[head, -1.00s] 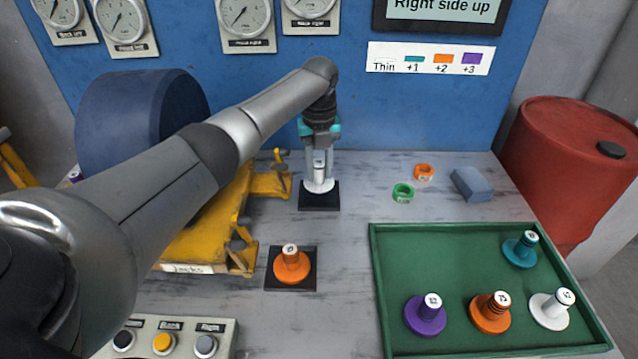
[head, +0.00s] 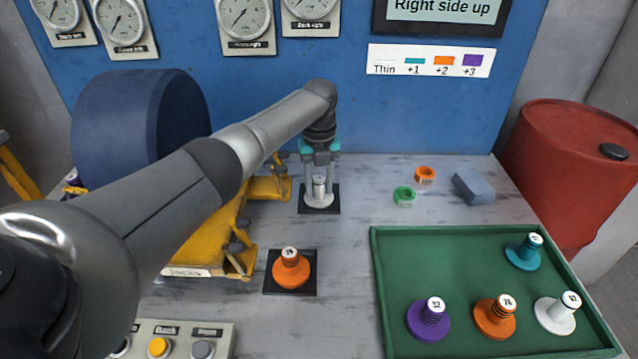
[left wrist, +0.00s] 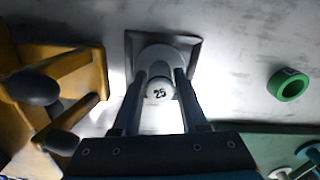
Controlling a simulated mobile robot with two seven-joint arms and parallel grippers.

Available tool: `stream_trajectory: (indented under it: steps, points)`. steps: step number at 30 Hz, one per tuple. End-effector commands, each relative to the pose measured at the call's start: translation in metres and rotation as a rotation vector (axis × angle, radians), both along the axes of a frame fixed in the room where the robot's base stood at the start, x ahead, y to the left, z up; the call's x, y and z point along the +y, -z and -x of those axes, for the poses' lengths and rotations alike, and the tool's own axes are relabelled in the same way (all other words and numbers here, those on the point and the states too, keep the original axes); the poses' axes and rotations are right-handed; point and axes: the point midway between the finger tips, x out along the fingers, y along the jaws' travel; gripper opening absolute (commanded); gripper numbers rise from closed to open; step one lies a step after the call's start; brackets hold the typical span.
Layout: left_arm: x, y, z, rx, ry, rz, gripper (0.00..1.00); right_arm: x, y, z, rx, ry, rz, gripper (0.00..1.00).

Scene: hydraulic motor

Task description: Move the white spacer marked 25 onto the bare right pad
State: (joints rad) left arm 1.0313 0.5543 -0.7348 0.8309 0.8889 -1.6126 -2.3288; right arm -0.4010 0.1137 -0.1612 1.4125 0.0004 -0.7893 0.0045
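The white spacer marked 25 (head: 319,200) stands upright on the far black pad (head: 304,208), beside the yellow jack frame. In the left wrist view its numbered top (left wrist: 157,92) faces me, with its wide base on the dark pad (left wrist: 134,42). My left gripper (head: 319,184) points down over it, one finger on each side of the stem. The fingers (left wrist: 161,90) are spread, with small gaps to the knob. My right gripper is in neither view. An orange spacer (head: 291,270) stands on the nearer black pad (head: 292,293).
A green tray (head: 375,285) at right holds purple, orange, white and teal spacers. A green ring (head: 404,196), an orange ring (head: 425,175) and a blue block (head: 473,187) lie right of the far pad. A button box (head: 225,340) is at the front.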

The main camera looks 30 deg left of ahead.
Motion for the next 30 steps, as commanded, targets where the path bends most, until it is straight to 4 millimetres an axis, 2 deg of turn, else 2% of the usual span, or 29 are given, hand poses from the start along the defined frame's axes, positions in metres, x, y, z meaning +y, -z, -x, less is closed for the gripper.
stream_trajectory:
  steps: [1, 5, 17, 30]
  points:
    - [0.0, 0.0, 0.0, 0.0, 0.0, 0.0, 0.5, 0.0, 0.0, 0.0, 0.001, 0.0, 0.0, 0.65]
    - [0.0, 0.0, 0.0, 0.0, 0.0, 0.0, 0.64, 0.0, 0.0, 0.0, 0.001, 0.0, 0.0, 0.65]
    - [0.0, -0.007, 0.0, -0.001, 0.0, 0.0, 0.65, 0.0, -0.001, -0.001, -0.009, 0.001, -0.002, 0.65]
    - [0.0, -0.059, -0.001, -0.002, 0.001, 0.001, 0.65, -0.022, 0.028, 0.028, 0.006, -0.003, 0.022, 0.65]
